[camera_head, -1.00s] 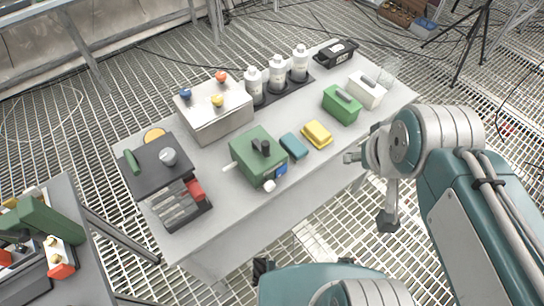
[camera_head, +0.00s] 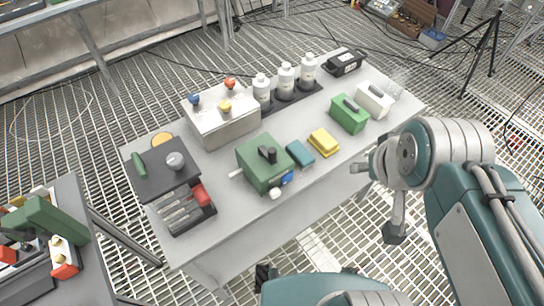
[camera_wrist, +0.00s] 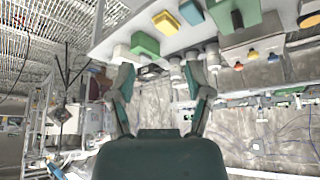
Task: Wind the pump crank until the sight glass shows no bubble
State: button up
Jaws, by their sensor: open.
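A green box (camera_head: 264,165), which looks like the pump, stands near the middle of the table (camera_head: 228,225). A black handle (camera_head: 268,154) on top looks like the crank. A white stub juts from its left; a white knob (camera_head: 275,193) and a small blue part (camera_head: 287,178) are at its front right. I cannot tell whether the blue part is the sight glass, and no bubble can be made out. The green box also shows at the wrist view's top (camera_wrist: 235,14). My gripper (camera_wrist: 161,82) is open and empty, its fingers wide apart, away from the green box.
Teal (camera_head: 300,153) and yellow (camera_head: 323,142) blocks lie right of the green box. A green case (camera_head: 349,116) and white case (camera_head: 374,99) stand farther right. Behind are a metal box with coloured knobs (camera_head: 222,122) and white bottles (camera_head: 286,83). A tool rack (camera_head: 165,172) is at left.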

jog(key=n+g, duration=0.6)
jog(key=n, duration=1.8)
send_near(272, 150)
jog(key=shift+a, duration=0.1)
notch_tip(272, 150, down, 11)
jog(key=shift+s+r, duration=0.1)
grip_shut()
